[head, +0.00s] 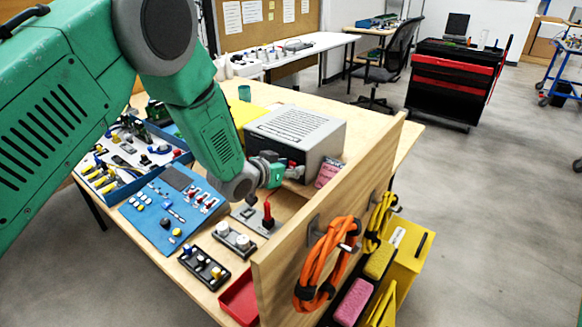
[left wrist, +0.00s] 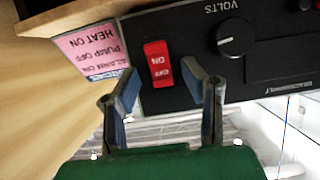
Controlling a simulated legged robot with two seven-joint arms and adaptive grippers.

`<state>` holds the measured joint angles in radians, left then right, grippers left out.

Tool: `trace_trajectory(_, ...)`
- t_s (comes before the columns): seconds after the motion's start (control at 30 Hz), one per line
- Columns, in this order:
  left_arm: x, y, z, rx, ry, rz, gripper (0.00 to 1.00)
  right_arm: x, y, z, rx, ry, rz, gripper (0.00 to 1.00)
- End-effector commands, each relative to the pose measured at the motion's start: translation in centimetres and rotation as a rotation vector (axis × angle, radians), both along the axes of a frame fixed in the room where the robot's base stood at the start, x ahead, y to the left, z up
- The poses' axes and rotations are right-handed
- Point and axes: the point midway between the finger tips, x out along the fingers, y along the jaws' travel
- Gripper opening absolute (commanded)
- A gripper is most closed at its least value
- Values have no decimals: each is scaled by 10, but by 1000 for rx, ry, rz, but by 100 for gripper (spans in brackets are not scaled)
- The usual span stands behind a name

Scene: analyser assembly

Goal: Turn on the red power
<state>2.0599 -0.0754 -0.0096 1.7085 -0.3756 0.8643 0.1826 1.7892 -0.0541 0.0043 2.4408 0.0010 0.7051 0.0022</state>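The red power switch (left wrist: 158,64), marked ON and OFF, is set in a black front panel (left wrist: 195,60) in the left wrist view. My left gripper (left wrist: 162,92) is open and empty, its two fingertips apart on either side of the switch's lower end. I cannot tell whether a finger touches the panel. My right gripper is not in view.
A black VOLTS knob (left wrist: 236,37) is right of the switch, a pink label (left wrist: 92,50) left of it. An upright wooden board (head: 340,190) with orange cable (head: 318,265) stands close to the right.

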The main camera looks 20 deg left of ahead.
Motion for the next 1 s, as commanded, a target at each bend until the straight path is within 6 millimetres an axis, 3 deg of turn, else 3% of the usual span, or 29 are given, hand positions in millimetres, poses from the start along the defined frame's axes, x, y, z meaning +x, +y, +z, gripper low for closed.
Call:
trace_trajectory(0.17,0,-1,0,3,0,1,34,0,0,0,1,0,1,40)
trace_trajectory(0.27,0,-2,1,3,0,1,0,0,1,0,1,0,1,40)
trace_trajectory(0.57,0,-1,-1,-8,-27,2,0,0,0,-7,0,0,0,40)
trace_trajectory(1.0,-3,1,-9,-126,-356,3,0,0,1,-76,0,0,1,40)
